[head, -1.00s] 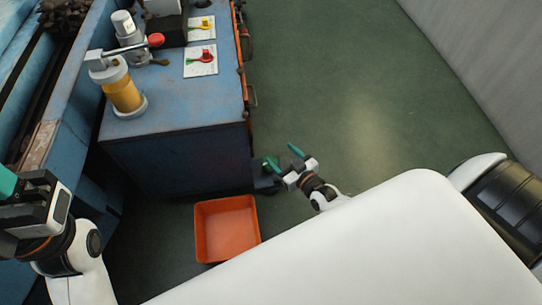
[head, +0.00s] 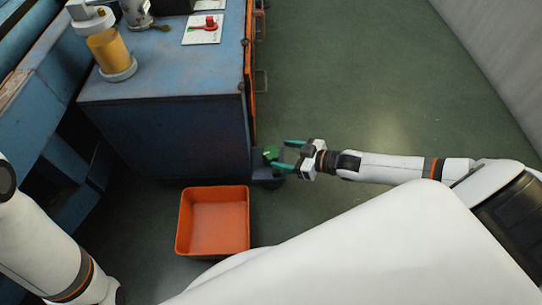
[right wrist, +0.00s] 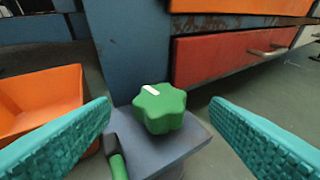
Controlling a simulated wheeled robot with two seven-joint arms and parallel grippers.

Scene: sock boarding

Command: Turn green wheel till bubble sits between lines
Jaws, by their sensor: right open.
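The green wheel (head: 270,153) is a lobed knob on a low grey block at the cabinet's near right corner. In the right wrist view the wheel (right wrist: 160,112) shows a white mark on its top, toward the far left. My right gripper (head: 280,154) is open, its teal fingers pointing at the wheel. In the right wrist view the fingers stand apart to the left and right of the wheel, not touching it. The bubble and its lines cannot be made out. My left gripper is outside the head view; only part of its arm shows.
An orange bin (head: 213,250) stands on the floor left of the wheel. The blue cabinet (head: 170,150) rises behind, with a yellow cylinder (head: 112,52) and a white card (head: 203,37) on top. The green floor to the right is open.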

